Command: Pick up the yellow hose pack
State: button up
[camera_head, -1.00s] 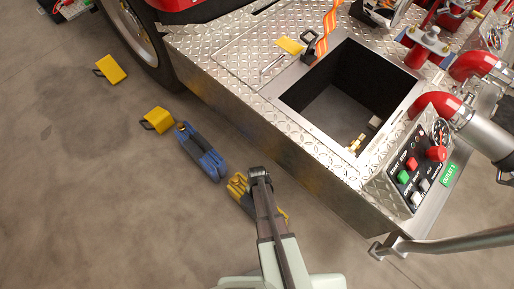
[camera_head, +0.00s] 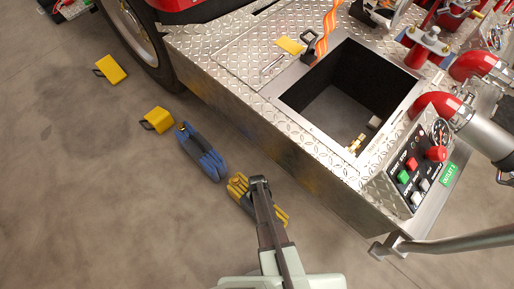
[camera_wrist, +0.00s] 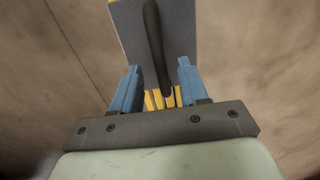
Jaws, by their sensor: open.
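The yellow hose pack (camera_head: 239,187) lies on the concrete floor beside the truck's step, partly hidden under my arm. In the wrist view it shows as a grey panel (camera_wrist: 182,30) with a black strap or handle and yellow hose folds (camera_wrist: 160,98) at its lower end. My gripper (camera_head: 260,182) is over the pack in the head view. In the wrist view my gripper (camera_wrist: 159,72) has its two blue fingers apart, one on each side of the pack's near end. I cannot tell whether the fingers touch it.
A blue hose pack (camera_head: 201,152) lies close by, up and left. Two yellow blocks (camera_head: 157,119) (camera_head: 111,69) lie farther along the floor near the wheel (camera_head: 133,32). The diamond-plate step (camera_head: 225,85) with an open bin (camera_head: 335,105) and a control panel (camera_head: 411,172) borders the right.

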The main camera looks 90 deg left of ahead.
notch_tip(320, 180, down, 4)
jog(key=shift+a+f, duration=0.1)
jog(key=shift+f, duration=0.1)
grip_shut()
dwell(0.4)
jog(key=shift+r, duration=0.15)
dwell(0.9)
